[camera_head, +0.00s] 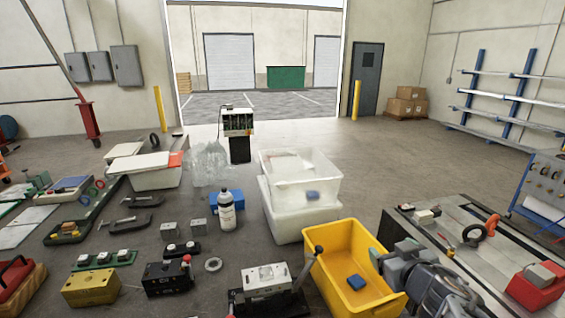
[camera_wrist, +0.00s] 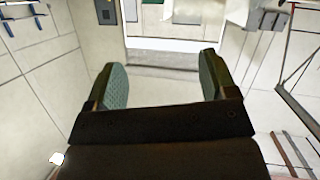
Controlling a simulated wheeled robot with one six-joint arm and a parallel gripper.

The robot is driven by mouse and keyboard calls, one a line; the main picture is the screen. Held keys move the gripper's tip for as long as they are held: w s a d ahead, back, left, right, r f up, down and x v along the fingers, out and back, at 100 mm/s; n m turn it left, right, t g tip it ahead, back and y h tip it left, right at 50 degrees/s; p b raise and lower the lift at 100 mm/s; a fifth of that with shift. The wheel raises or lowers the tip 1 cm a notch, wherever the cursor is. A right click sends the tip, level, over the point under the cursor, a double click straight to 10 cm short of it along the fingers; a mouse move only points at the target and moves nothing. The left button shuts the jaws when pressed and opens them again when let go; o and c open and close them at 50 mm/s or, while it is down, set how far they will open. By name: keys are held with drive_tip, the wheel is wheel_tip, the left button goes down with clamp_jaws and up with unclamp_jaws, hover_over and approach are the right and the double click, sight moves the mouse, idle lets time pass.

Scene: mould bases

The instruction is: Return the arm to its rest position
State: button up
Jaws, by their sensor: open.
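My gripper (camera_wrist: 162,78) shows in the wrist view with its two green-padded fingers wide apart and nothing between them. Beyond the fingers are pale floor, walls and a doorway; no work object is close to them. In the head view my arm (camera_head: 436,278) is at the lower right, beside the right side of the yellow bin (camera_head: 325,262).
A blue block (camera_head: 356,282) lies in the yellow bin. Stacked clear and white tubs (camera_head: 300,222), a white bottle (camera_head: 227,212), mould blocks (camera_head: 91,287) and clamps crowd the left and middle. A machine bed (camera_head: 455,226) with a red-grey tool (camera_head: 534,287) lies right.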

drive_tip(key=s+d+f+m+g+h, duration=0.4)
drive_tip(key=s+d+m+g+h, duration=0.1)
drive_tip(key=s+d+g+h, duration=0.15)
drive_tip(key=s+a+f+n+g+y, duration=0.2)
drive_tip(key=a+y, duration=0.4)
drive_tip(key=a, duration=1)
drive_tip(key=shift+s+a+f+n+g+y, duration=0.2)
drive_tip(key=shift+s+n+g+y, duration=0.25)
drive_tip(key=shift+g, duration=0.2)
drive_tip(key=shift+c, duration=0.3)
